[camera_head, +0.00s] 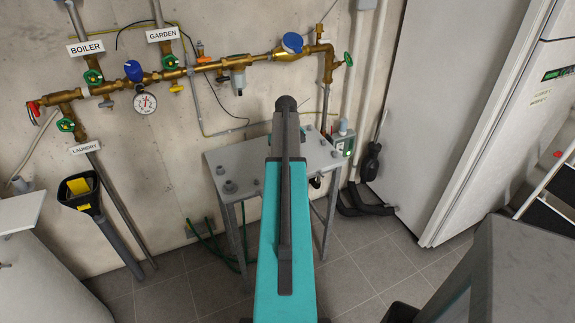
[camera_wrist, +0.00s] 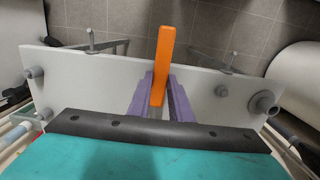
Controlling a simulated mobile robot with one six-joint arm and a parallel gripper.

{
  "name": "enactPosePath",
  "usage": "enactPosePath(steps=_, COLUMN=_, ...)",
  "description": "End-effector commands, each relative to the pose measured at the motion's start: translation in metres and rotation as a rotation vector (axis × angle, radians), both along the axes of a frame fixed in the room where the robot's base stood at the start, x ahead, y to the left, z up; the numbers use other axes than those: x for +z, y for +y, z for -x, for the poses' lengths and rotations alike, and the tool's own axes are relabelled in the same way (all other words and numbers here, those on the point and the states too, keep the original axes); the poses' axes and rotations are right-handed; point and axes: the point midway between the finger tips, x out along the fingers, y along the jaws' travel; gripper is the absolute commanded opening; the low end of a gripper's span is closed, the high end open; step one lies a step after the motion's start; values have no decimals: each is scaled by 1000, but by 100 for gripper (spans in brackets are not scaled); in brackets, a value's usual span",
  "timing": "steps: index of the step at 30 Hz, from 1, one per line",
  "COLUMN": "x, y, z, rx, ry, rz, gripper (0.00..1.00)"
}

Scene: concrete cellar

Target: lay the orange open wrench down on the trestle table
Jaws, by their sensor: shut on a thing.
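The orange open wrench (camera_wrist: 163,62) shows in the wrist view as a plain orange bar between the purple fingers of my gripper (camera_wrist: 160,100). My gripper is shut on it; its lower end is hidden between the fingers. In the head view my teal arm hides the wrench and the fingers. A grey table on thin legs (camera_head: 228,160), which I take for the trestle table, stands against the wall behind my arm. Its top (camera_wrist: 85,75) also spans the wrist view beyond and below the fingers. I cannot tell how high the wrench is above it.
Several grey fittings (camera_head: 230,187) stand on the tabletop, mostly near its ends. A small box with a green light (camera_head: 346,146) is at its right end. Brass pipework (camera_head: 175,75) runs along the wall above. A white fridge (camera_head: 450,110) stands to the right.

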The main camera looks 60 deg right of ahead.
Motion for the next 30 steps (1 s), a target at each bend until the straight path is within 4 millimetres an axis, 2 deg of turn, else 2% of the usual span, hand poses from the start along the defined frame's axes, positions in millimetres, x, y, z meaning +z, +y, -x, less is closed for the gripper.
enactPosePath(steps=30, x=-6, y=1, z=-1, rx=1, ry=0, rz=0, gripper=0)
